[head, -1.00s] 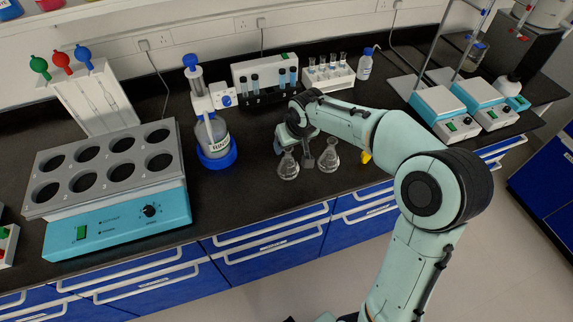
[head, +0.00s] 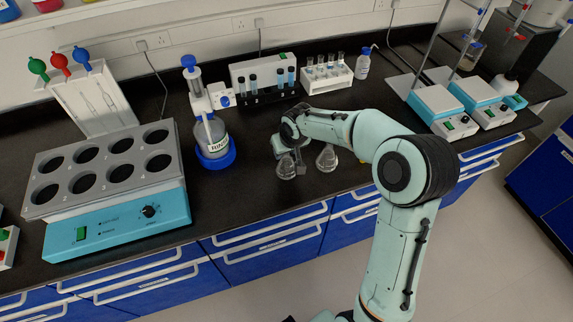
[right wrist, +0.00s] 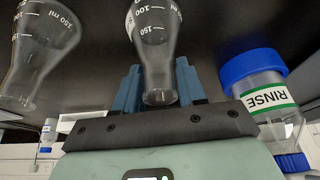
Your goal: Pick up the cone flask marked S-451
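Two clear glass cone flasks stand close together on the black bench. The left flask (head: 286,168) is at my right gripper, and the right flask (head: 326,159) stands just beside it. In the right wrist view, the nearer flask (right wrist: 154,45) has its neck between the blue fingers of my right gripper (right wrist: 158,90). The fingers look open, one on each side of the neck; I cannot tell whether they touch it. The other flask (right wrist: 38,50) is outside the fingers at the left. Volume marks show, but no S-451 marking is readable. My left gripper is not in view.
A RINSE bottle with a blue cap and base (head: 213,140) stands left of the flasks. Vial racks (head: 262,97) and (head: 330,82) stand behind. A numbered heating block (head: 115,215) fills the left, and hotplates (head: 440,100) stand at the right. The front bench edge is close.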

